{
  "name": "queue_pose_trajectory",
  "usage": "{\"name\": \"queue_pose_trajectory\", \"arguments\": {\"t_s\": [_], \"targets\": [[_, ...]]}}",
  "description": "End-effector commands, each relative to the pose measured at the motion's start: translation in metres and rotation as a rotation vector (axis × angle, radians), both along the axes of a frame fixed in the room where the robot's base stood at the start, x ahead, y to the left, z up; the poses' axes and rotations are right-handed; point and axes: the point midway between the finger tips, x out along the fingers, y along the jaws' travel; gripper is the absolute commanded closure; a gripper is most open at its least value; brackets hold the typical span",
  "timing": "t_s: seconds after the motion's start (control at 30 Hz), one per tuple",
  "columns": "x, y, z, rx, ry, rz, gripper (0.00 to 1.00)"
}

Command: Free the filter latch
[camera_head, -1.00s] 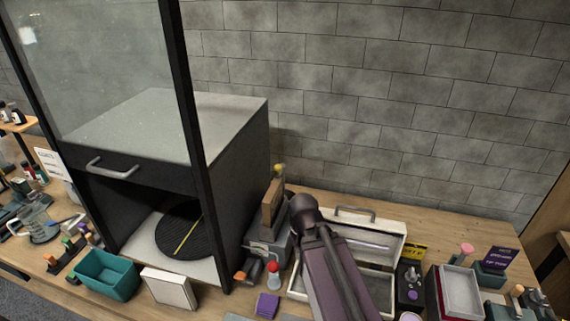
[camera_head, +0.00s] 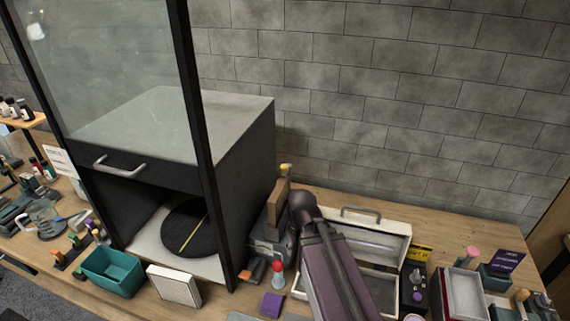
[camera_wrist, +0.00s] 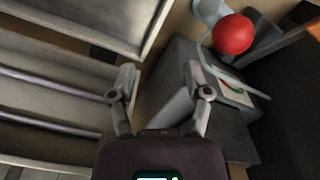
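I cannot pick out the filter latch for certain. A grey device (camera_head: 262,247) with a brown upright block stands beside the black cabinet. A grey body (camera_wrist: 180,75), probably this device, lies below my gripper in the wrist view, with a small panel marked green and red. A red ball (camera_wrist: 233,35) shows beyond it, likely the red-topped item (camera_head: 278,267) in the head view. My gripper (camera_wrist: 160,80) is open, its fingers spread with nothing seen held between them. The right finger overlaps the grey body. In the head view my arm hides the gripper.
An open case (camera_head: 405,232) with a handle and rods lies to the right. The black cabinet (camera_head: 245,170) with a glass front stands left. Several small items crowd the right.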

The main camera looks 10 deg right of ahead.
Motion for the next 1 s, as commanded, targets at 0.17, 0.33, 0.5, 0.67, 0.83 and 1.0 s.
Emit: {"name": "queue_pose_trajectory", "arguments": {"t_s": [0.17,0.33,0.5,0.67,0.83,1.0], "targets": [[0.014,-0.003,0.027,0.022,0.010,-0.082,0.33],[0.030,-0.005,0.056,0.051,0.027,-0.195,0.33],[0.047,-0.007,0.085,0.081,0.050,-0.317,0.33],[0.063,-0.010,0.113,0.109,0.072,-0.430,0.33],[0.079,-0.013,0.141,0.135,0.098,-0.547,0.33],[0.095,-0.016,0.169,0.159,0.126,-0.660,0.33]]}}
